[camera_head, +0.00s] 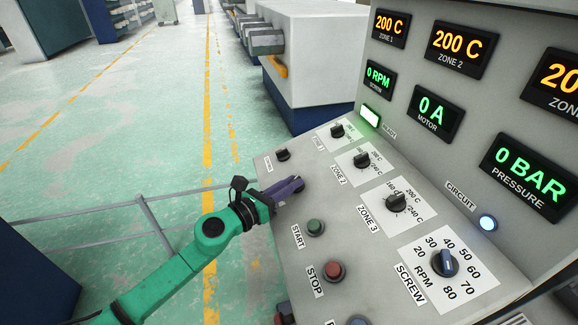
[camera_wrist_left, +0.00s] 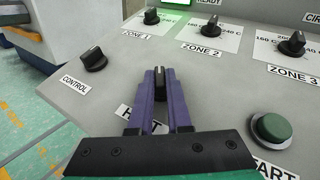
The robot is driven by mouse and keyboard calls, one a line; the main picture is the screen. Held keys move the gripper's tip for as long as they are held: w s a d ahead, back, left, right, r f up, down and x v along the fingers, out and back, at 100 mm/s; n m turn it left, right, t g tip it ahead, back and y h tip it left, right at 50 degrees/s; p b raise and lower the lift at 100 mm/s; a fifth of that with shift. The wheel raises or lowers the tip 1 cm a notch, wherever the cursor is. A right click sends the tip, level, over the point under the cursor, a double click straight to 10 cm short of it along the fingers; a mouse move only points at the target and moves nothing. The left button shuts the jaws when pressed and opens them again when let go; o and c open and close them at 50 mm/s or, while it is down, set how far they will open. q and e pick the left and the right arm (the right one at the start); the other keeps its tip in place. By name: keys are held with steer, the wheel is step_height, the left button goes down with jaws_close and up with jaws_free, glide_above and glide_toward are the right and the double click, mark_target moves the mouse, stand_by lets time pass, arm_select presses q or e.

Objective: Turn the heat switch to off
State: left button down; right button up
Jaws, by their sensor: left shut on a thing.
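My left gripper (camera_head: 297,184) reaches in from the left over the sloped control panel. Its purple fingers also show in the left wrist view (camera_wrist_left: 160,75), shut on the black heat switch (camera_wrist_left: 160,88), which sits between the two fingers. A white label (camera_wrist_left: 136,113) below it is partly covered by the gripper; only its first and last letters show. In the head view the fingers hide the heat switch. I cannot tell which way its pointer is set. My right gripper is in neither view.
The control knob (camera_wrist_left: 93,59) is left of the fingers. Zone 1 (camera_head: 337,131), zone 2 (camera_head: 361,160) and zone 3 (camera_head: 396,202) knobs lie beyond and right. The green start button (camera_head: 315,227) and red stop button (camera_head: 333,271) are nearer. The ready light (camera_head: 370,116) glows green.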

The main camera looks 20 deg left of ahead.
arm_select(q)
steer(key=n+y+p, duration=0.2)
steer(key=y+p, duration=0.1)
steer(key=p, duration=0.1)
steer(key=n+y+p, duration=0.3)
steer(key=p, duration=0.2)
steer(key=d+r+n+y+p, duration=0.1)
steer(key=n+y+p, duration=0.2)
steer(key=p, duration=0.1)
steer(key=shift+s+y+p, duration=0.1)
steer(key=shift+y+p, duration=0.2)
steer(key=shift+y, duration=0.1)
steer(key=n+y, duration=0.1)
steer(key=n+y+p, duration=0.1)
steer(key=shift+d+f+n+g, duration=0.15)
steer(key=shift+d+n+g, duration=0.05)
steer(key=shift+n+g, duration=0.2)
steer(key=shift+n+g+y+p, duration=0.6)
steer(key=shift+n+y, duration=0.3)
steer(key=shift+y, duration=0.3)
steer(key=shift+f, duration=0.1)
steer(key=c, duration=0.9)
jaws_free()
steer(key=shift+o, duration=0.2)
